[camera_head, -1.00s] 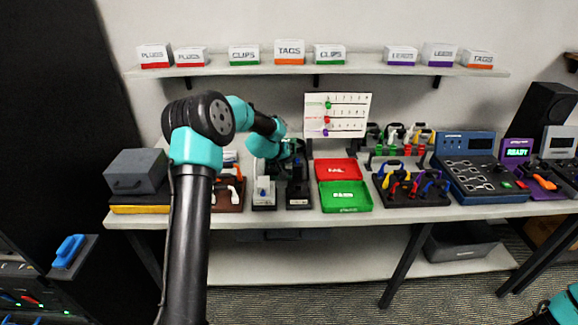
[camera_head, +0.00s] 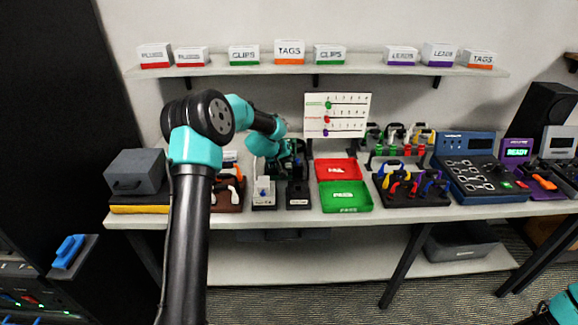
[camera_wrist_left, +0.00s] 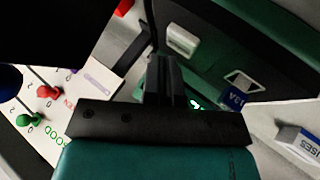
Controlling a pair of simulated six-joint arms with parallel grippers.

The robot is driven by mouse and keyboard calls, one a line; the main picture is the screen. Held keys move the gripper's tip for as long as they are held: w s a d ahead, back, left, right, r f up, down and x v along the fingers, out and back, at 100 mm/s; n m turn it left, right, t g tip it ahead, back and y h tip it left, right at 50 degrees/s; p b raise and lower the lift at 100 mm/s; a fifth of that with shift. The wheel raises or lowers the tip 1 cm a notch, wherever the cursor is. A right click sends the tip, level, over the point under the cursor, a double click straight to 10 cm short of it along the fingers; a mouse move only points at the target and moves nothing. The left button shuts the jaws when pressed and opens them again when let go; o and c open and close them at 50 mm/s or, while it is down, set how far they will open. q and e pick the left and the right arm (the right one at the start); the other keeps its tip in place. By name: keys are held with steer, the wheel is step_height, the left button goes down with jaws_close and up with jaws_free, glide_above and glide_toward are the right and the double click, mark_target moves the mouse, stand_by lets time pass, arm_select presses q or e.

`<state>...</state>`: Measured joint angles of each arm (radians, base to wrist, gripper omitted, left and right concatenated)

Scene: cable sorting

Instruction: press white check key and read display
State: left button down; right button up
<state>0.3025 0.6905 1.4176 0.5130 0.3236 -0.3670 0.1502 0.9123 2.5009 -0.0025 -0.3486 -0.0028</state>
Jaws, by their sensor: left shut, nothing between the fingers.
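My left gripper (camera_head: 291,168) is over the back of the bench, left of the red tray, its fingers small and dark. In the left wrist view its fingers (camera_wrist_left: 166,78) are shut and empty. Beyond them is a dark green device (camera_wrist_left: 225,45) with a raised white key (camera_wrist_left: 182,40), which the fingertips appear apart from. A small green glow (camera_wrist_left: 196,104) shows beside the fingers; I cannot read any display text. In the head view my arm and gripper mostly cover this device. My right gripper is out of frame.
A red tray (camera_head: 337,161) and green tray (camera_head: 345,208) lie right of my left gripper. Two small fixtures (camera_head: 264,204) (camera_head: 298,204) stand in front of it. A white chart board (camera_head: 337,100) stands behind. A purple unit (camera_head: 517,151) reads "READY".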

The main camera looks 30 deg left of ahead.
mark_target(288, 165)
arm_select(q)
steer(key=shift+r, duration=0.3)
steer(key=shift+r, duration=2.55)
